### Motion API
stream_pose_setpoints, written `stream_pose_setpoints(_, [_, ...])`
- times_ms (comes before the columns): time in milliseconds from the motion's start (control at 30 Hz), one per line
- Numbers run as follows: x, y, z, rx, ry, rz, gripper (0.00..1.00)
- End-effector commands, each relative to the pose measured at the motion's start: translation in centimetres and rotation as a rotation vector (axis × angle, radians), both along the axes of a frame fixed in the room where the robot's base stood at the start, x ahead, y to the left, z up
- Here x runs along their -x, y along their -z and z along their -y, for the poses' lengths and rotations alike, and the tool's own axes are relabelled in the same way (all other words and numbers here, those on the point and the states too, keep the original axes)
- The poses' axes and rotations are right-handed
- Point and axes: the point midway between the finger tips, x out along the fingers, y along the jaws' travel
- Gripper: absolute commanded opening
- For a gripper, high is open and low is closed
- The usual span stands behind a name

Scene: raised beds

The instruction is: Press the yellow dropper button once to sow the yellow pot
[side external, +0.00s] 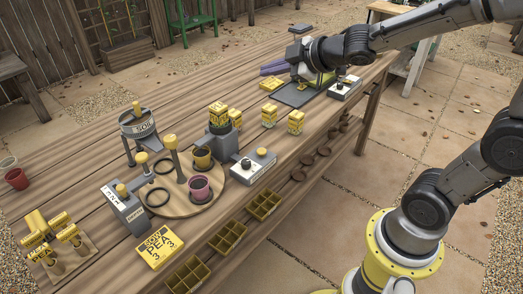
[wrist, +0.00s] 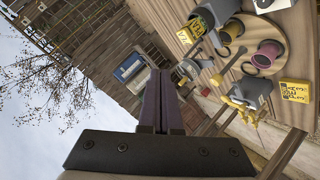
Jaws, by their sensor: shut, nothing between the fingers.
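The yellow pot (side external: 203,158) stands on the round wooden turntable (side external: 180,207), beside a pink pot (side external: 200,188). A grey dropper (side external: 219,131) with a yellow packet (side external: 218,113) on top stands just behind the yellow pot. A pale box with a yellow knob (side external: 262,152) sits to its right; I cannot tell whether this is the dropper's button. The yellow pot also shows in the wrist view (wrist: 236,27). My gripper (side external: 265,70) is shut and empty, its purple fingers pointing left at the far end of the bench, well away from the pots. Its fingers also show in the wrist view (wrist: 161,74).
A hopper on legs (side external: 138,130) and a grey box with a yellow knob (side external: 125,205) flank the turntable. A SOW PEA card (side external: 155,247) lies in front. Yellow packets (side external: 296,122) stand between my gripper and the turntable. Small trays (side external: 228,237) line the front edge.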

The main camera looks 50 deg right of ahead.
Motion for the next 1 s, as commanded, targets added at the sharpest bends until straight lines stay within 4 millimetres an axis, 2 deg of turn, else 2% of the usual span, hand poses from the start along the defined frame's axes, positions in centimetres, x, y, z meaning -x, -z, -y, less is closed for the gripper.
stream_pose_setpoints(33, [-1.2,2.0,-0.1,0.015,-0.049,-0.030,0.00])
stream_pose_setpoints(167, [-3.0,6.9,-0.3,0.032,-0.167,-0.102,0.00])
stream_pose_setpoints(300, [-3.4,11.5,0.5,0.025,-0.208,-0.189,0.00])
stream_pose_setpoints(400, [-3.3,13.6,1.3,0.013,-0.196,-0.235,0.00])
stream_pose_setpoints(567, [-3.0,15.3,2.1,-0.003,-0.177,-0.270,0.00])
stream_pose_setpoints(1000, [-3.0,15.4,2.3,-0.005,-0.171,-0.271,0.00])
